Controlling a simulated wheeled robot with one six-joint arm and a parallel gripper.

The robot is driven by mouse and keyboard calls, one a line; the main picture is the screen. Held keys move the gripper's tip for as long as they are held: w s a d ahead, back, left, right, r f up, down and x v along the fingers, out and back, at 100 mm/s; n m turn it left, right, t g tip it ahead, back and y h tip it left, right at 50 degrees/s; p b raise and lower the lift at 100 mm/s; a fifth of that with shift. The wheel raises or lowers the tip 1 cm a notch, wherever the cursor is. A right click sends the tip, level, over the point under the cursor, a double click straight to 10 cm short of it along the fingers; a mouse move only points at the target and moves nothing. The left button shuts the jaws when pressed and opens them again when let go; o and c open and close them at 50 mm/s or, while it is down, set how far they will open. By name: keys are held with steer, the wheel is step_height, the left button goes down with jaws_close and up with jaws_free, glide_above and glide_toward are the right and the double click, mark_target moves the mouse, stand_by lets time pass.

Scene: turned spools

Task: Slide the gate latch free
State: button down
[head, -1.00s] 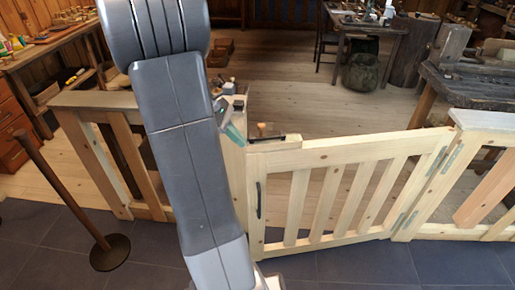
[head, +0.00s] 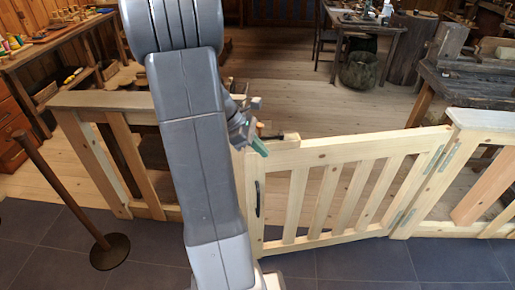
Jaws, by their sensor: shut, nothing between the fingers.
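The pale wooden gate (head: 345,154) stands at centre right, with a black pull handle (head: 257,198) on its left stile. The latch (head: 273,137) is at the gate's top left corner; only a small dark part shows, and the rest is hidden behind my gripper. My gripper (head: 259,147) is shut and empty, its teal fingertip pointing down and right beside the latch, over the gate's top left corner. I cannot tell whether it touches the latch. My arm hides most of the post left of the gate.
A fixed fence panel (head: 95,103) stands left and another (head: 485,120) right, with the hinges beside it. A brown post on a round base (head: 110,251) stands front left. Workbenches line the room behind; the floor beyond the gate is mostly clear.

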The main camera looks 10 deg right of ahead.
steer(key=d, duration=0.3)
steer(key=shift+w, duration=0.25)
stand_by(0.9)
steer(key=a+f+p+v, duration=0.1)
steer(key=v, duration=1.2)
steer(key=shift+w+a+f, duration=0.2)
steer(key=shift+w+a, duration=0.1)
steer(key=shift+a, duration=0.05)
